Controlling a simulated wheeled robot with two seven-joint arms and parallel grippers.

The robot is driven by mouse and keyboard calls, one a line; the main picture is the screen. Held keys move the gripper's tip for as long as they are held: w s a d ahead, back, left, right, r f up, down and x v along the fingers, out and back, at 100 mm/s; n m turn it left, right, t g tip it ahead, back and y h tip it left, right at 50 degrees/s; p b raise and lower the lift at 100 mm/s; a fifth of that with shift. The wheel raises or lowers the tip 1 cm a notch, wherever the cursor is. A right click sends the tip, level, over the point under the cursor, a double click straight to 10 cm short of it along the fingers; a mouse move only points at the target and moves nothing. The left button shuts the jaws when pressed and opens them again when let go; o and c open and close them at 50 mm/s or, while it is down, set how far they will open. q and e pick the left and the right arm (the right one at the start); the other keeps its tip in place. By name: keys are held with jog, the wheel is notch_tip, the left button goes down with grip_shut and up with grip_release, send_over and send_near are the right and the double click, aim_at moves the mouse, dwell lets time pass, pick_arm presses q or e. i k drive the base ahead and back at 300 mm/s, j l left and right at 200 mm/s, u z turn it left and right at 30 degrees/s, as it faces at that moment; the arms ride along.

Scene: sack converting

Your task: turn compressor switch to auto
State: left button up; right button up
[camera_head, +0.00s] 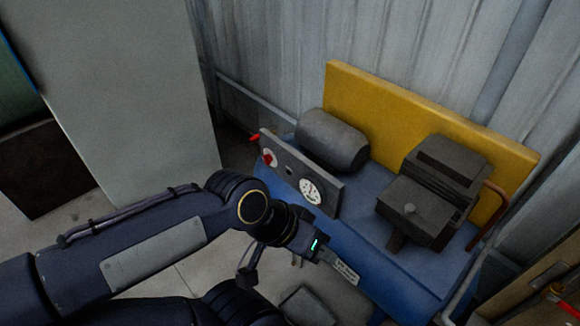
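The compressor is a blue tank unit (375,235) with a grey control panel (327,205) at its left end. The panel carries a red knob (268,157), a small dark knob (289,170) and a white round gauge (310,190). Which knob is the switch, and its setting, are too small to tell. My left gripper (318,246) is in front of and below the panel, nearer to the gauge than to the knobs. Its fingers cannot be made out, so its opening is unclear. My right gripper is not in view.
A dark motor cylinder (333,139) and a dark pump block (430,195) sit on the unit before a yellow board (410,125). A copper-coloured pipe (491,212) is at the right. A pale cabinet (125,90) stands at left. Corrugated wall (400,40) closes the back.

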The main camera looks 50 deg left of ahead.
aim_at(267, 158)
jog(key=k+u, duration=0.15)
jog(key=u, duration=1.3)
